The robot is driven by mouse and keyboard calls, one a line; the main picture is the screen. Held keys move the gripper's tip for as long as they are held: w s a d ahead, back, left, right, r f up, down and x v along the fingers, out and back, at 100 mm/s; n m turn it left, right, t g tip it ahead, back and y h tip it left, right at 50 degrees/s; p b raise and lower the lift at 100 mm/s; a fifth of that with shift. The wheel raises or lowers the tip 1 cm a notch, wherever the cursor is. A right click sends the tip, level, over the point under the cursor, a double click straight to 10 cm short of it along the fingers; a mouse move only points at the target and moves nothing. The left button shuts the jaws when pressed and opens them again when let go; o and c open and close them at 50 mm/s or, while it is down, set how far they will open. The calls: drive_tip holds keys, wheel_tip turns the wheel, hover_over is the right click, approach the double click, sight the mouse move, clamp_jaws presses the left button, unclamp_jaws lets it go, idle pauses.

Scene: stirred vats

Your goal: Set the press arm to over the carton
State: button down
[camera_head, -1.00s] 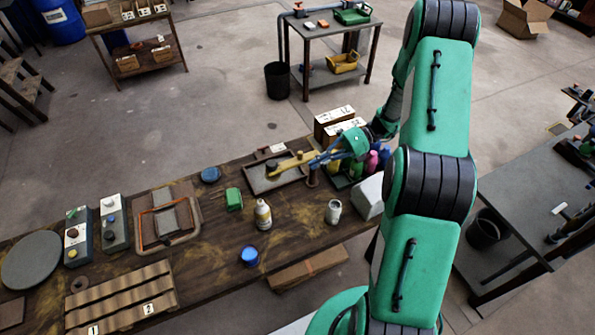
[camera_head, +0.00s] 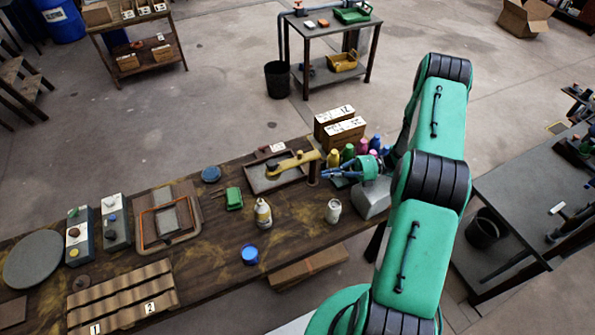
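The press arm (camera_head: 294,163) is a yellow bar on a dark upright post (camera_head: 313,173) at the back of the workbench. Its left end, with a dark round head, is over a shallow grey tray (camera_head: 258,183). Two brown cartons with white labelled tops stand behind the post: a rear carton (camera_head: 325,128) and a front carton (camera_head: 343,138). The bar does not lie over either one. My gripper (camera_head: 326,173), with bluish fingers, is just right of the post, near the bar's right end. Contact and finger gap are too small to tell.
Several coloured bottles (camera_head: 348,153) stand behind my gripper, and a grey-white block (camera_head: 372,198) is below it. A cream bottle (camera_head: 263,213), a white can (camera_head: 333,211), a blue cup (camera_head: 250,254) and a green box (camera_head: 234,198) stand on the bench (camera_head: 293,240).

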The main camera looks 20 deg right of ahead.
sight(294, 159)
drive_tip(key=shift+a, duration=0.2)
drive_tip(key=w+a, duration=0.6)
drive_tip(key=a, duration=0.3)
drive_tip(key=shift+w+a, duration=0.2)
idle(0.4)
